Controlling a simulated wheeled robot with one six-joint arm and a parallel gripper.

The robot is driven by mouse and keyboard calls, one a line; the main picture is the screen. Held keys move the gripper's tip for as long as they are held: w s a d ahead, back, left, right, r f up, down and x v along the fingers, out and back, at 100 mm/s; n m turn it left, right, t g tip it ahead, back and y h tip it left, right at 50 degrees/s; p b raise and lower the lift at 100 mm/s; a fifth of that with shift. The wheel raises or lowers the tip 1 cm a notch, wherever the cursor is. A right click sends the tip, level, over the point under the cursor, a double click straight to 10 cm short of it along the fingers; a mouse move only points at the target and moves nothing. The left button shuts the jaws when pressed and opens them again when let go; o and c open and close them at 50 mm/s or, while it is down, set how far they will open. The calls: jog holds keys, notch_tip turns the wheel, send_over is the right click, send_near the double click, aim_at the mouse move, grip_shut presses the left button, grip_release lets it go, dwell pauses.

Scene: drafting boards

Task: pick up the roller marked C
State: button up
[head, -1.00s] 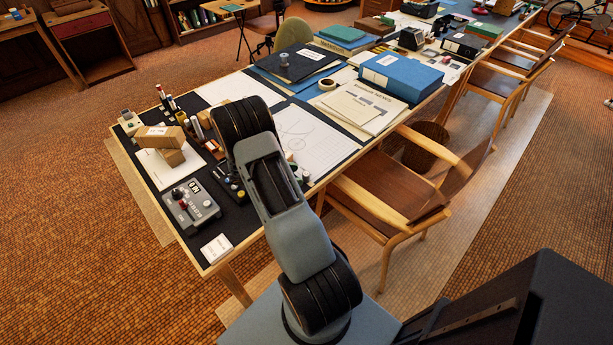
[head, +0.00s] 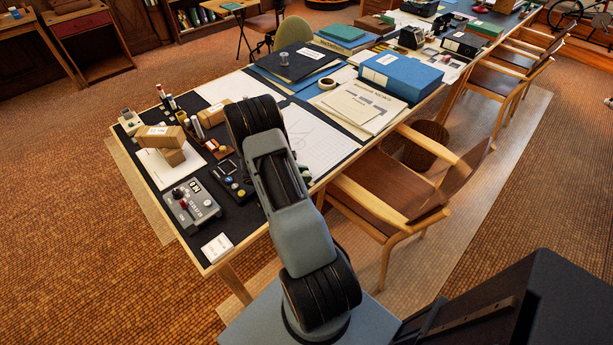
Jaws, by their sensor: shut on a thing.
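My gripper is not in view; my own arm hides the spot where it would be.
A grey control box (head: 190,204) with knobs, a small white box (head: 216,248) and stacked cardboard boxes (head: 160,137) are on the near left. A blue box (head: 400,76) and papers (head: 357,107) lie right. A wooden chair (head: 395,195) stands at the edge.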

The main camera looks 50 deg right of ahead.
jog(key=c, duration=0.4)
jog(key=shift+o, duration=0.2)
jog(key=shift+r, duration=0.15)
